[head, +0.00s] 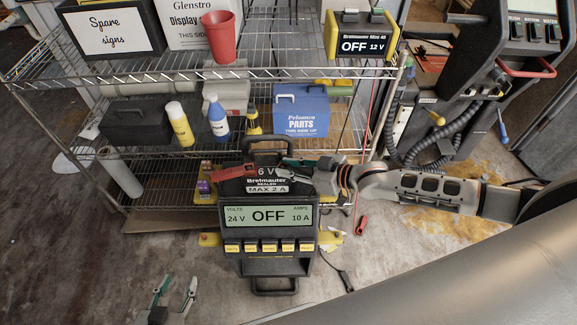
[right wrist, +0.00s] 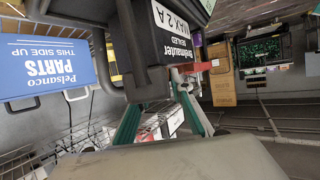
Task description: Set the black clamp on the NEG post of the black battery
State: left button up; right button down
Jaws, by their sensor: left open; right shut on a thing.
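The black battery (head: 254,187), labelled 6 V and MAX 2 A, stands upright at the centre, behind the top of the charger. It also shows upside down in the right wrist view (right wrist: 172,35). A red clamp (head: 236,172) sits at its top left. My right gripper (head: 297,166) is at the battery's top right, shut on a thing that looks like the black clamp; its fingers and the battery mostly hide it. I cannot tell whether it touches the NEG post, which I cannot make out. My left gripper (head: 174,292) is open and empty at the lower left, away from the battery.
The charger (head: 268,240) reads 24 V, OFF, 10 A. A wire rack (head: 150,72) behind carries a red cup (head: 220,38), a blue parts box (head: 301,112) and a yellow-black 12 V unit (head: 361,42). Hoses hang at the right. Floor is free at the left.

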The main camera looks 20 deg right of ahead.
jog(key=c, duration=1.7)
grip_release()
jog(key=shift+f, duration=0.1)
jog(key=shift+s+d, duration=0.1)
jog(key=v, duration=1.1)
jog(key=shift+s+d+r, duration=0.15)
jog(key=shift+d+r, duration=0.05)
jog(key=shift+r, duration=0.1)
jog(key=shift+a, duration=0.1)
